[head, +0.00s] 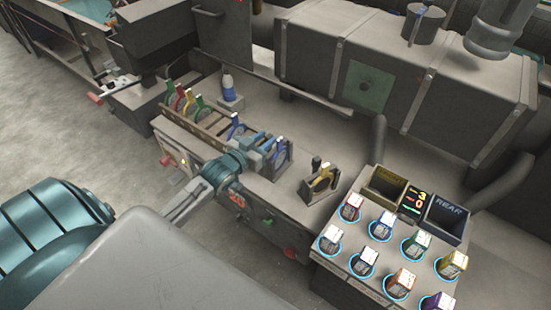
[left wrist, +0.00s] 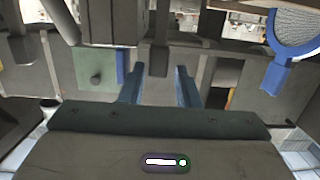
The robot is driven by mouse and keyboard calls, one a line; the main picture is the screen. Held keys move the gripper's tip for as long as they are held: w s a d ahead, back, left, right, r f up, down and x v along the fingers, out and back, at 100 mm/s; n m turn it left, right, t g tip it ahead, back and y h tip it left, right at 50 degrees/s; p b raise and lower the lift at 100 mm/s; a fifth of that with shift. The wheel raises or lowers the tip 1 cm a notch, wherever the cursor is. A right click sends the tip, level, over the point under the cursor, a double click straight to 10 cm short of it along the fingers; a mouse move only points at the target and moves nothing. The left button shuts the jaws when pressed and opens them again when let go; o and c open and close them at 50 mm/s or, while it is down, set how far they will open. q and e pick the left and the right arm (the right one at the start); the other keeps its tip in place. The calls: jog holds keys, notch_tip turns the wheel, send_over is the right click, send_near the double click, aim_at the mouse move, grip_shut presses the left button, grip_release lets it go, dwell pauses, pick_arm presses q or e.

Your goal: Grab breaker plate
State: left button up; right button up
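My left gripper (head: 272,147) reaches over the machine's front rail. In the left wrist view its two blue fingers (left wrist: 159,88) stand apart, with no plate visible between them. A dark grey post (left wrist: 158,50) shows beyond the gap. A blue breaker plate (left wrist: 291,32) with a round mesh face and a handle is at the upper right of that view, apart from the fingers. In the head view a blue ring plate (head: 236,124) stands left of the gripper. Green, red and yellow ring plates stand in the rack farther left. My right gripper is not in view.
A yellow-handled ring (head: 322,177) stands in a holder right of the gripper. A panel (head: 345,285) with several coloured labelled blocks and two bins is at the lower right. A blue-and-white bottle (head: 229,88) stands behind the rack.

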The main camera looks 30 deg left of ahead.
aim_at(272, 135)
pick_arm(q)
jog(key=w, duration=0.4)
jog(key=shift+w+d+f, duration=0.1)
jog(key=shift+d+f, duration=0.2)
jog(key=shift+f, duration=0.1)
grip_shut()
dwell(1.0)
jog(key=shift+r, duration=0.15)
